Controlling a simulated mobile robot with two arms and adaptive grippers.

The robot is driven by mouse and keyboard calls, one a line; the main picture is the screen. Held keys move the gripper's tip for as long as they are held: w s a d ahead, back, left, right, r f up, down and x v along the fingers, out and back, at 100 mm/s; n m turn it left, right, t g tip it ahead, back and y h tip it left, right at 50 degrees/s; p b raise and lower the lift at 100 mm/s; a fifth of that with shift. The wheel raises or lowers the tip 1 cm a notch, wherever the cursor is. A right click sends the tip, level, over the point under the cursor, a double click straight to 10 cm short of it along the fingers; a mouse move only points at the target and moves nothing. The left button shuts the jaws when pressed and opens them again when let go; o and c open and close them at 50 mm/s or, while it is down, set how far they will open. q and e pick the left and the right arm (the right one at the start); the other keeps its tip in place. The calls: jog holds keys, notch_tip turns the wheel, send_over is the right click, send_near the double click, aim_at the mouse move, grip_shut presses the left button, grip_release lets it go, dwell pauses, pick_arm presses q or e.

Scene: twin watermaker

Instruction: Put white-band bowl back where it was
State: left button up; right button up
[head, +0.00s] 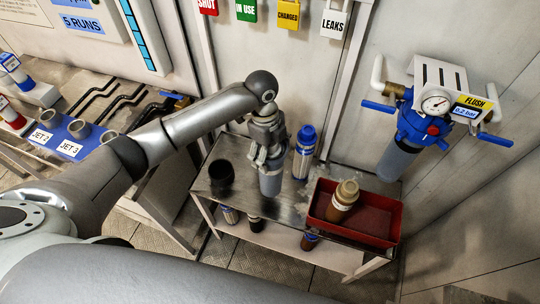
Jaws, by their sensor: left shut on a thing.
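My left gripper (268,158) is shut on a grey, cup-like bowl (271,184), which I take to be the white-band bowl. It is upright at the middle of the metal bench (250,205). The fingers cover its upper part, so a white band is not clear. I cannot tell whether its base touches the bench. My right gripper is not in view.
A dark cup (221,173) stands left of the held bowl and a blue-topped cartridge (305,152) behind right. A red tray (385,238) holds a brownish container (344,200). A blue filter housing (412,128) hangs on the right wall. Several items stand on the lower shelf.

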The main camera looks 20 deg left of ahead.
pick_arm(q)
jog(key=shift+w+a+f, duration=0.1)
jog(key=shift+w+f, duration=0.15)
jog(key=shift+f, duration=0.55)
jog(key=shift+w+a+f, duration=0.1)
jog(key=shift+w+f, duration=0.1)
jog(key=shift+f, duration=0.65)
jog(key=shift+w+a+f, duration=0.1)
jog(key=shift+w+f, duration=0.15)
jog(key=shift+f, duration=0.55)
jog(key=o, duration=1.7)
jog(key=shift+f, duration=0.15)
jog(key=r, duration=0.4)
jog(key=a+r, duration=0.1)
jog(key=r, duration=0.3)
jog(key=r+b, duration=0.1)
jog(key=r, duration=0.3)
jog(key=shift+w+a+r, duration=0.15)
jog(key=shift+w+a, duration=0.05)
jog(key=shift+s, duration=0.1)
